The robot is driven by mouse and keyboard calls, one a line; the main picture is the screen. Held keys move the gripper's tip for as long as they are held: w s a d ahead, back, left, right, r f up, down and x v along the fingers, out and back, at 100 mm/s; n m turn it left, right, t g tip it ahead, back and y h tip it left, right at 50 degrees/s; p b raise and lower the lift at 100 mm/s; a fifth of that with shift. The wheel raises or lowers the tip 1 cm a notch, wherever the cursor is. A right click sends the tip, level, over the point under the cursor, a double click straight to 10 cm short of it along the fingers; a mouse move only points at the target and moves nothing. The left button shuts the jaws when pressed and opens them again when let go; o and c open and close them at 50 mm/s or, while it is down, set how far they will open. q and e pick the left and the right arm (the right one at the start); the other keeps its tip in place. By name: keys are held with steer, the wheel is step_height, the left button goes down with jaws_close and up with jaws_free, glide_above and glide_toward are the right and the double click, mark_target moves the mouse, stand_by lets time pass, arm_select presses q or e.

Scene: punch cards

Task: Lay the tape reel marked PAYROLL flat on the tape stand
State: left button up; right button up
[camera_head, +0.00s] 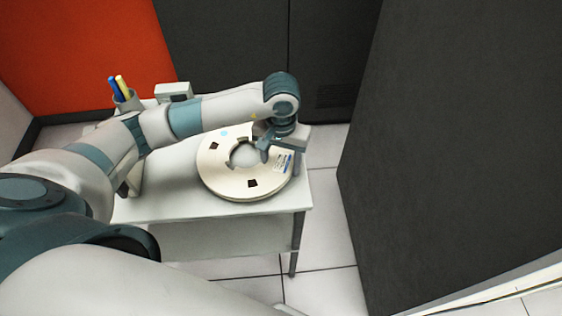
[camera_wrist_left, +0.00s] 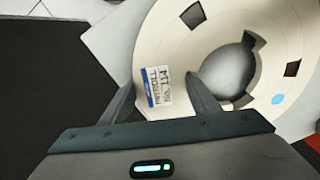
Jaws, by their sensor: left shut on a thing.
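A cream tape reel (camera_head: 222,179) with a round hub hole and dark slots is level over the top of a small white table (camera_head: 160,205), which looks like the tape stand. I cannot tell whether the reel rests on it or hangs just above. My left gripper (camera_head: 277,149) is shut on the reel's right side, across the ring. In the left wrist view the gripper (camera_wrist_left: 160,88) has one finger at the reel's (camera_wrist_left: 165,35) outer edge and one at the hub hole. Between them is a white and blue label, too small to read surely. My right gripper is not in view.
A cup with blue and yellow pens (camera_head: 121,92) and a small grey box (camera_head: 174,92) stand at the table's back left. A tall dark cabinet (camera_head: 455,140) stands to the right, with tiled floor between. Dark cabinets and an orange panel (camera_head: 85,55) are behind.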

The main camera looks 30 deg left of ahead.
arm_select(q)
steer(key=shift+f, duration=0.1)
steer(key=o, duration=1.5)
steer(key=shift+s, duration=0.15)
steer(key=shift+s+a+f, duration=0.1)
